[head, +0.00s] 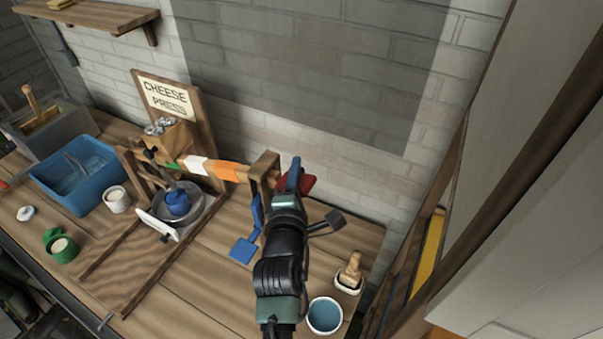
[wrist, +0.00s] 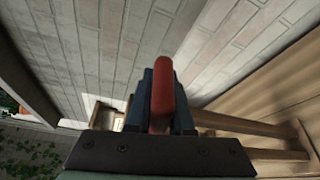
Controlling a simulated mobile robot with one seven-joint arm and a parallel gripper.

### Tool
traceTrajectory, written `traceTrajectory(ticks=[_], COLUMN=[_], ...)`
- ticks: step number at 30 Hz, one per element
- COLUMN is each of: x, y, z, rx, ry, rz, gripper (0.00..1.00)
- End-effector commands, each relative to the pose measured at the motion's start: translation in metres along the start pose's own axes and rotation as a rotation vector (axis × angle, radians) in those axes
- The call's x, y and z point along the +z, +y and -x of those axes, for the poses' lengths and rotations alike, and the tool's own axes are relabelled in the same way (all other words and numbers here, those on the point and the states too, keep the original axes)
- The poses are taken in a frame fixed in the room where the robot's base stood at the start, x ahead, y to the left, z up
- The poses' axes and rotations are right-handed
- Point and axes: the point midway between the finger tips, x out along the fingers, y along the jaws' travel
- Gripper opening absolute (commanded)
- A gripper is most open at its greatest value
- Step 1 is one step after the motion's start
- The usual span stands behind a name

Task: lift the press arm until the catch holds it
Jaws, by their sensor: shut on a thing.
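The press arm (head: 222,170) is a bar with green, white and orange bands, running from the pivot side by the cheese press sign to a wooden post (head: 264,166) at right. Its red handle (head: 309,183) sticks out beyond the post. My gripper (head: 293,178) is shut on the red handle, which also shows between the fingers in the wrist view (wrist: 162,95). A blue lever (head: 256,214) with a flat blue plate (head: 243,249) hangs beside the post; it may be the catch, and I cannot see it engaged with the arm. A blue pressing piece (head: 178,203) sits in a round metal dish.
A bowl of blue liquid (head: 324,316) and a brush in a white holder (head: 349,276) stand at right. The brick wall is close behind.

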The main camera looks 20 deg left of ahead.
Motion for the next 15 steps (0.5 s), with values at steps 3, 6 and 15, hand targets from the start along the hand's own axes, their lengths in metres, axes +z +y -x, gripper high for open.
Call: traceTrajectory(ticks=[3,6,15], x=[-0.0006,-0.0009,-0.0011], y=[0.0181,0.0199,0.0186], z=[0.0004,0.0004,0.0003], rx=[0.0,-0.003,-0.003], ry=[0.003,0.002,0.002], rz=[0.02,0.027,0.027], gripper=[0.0,0.0,0.0])
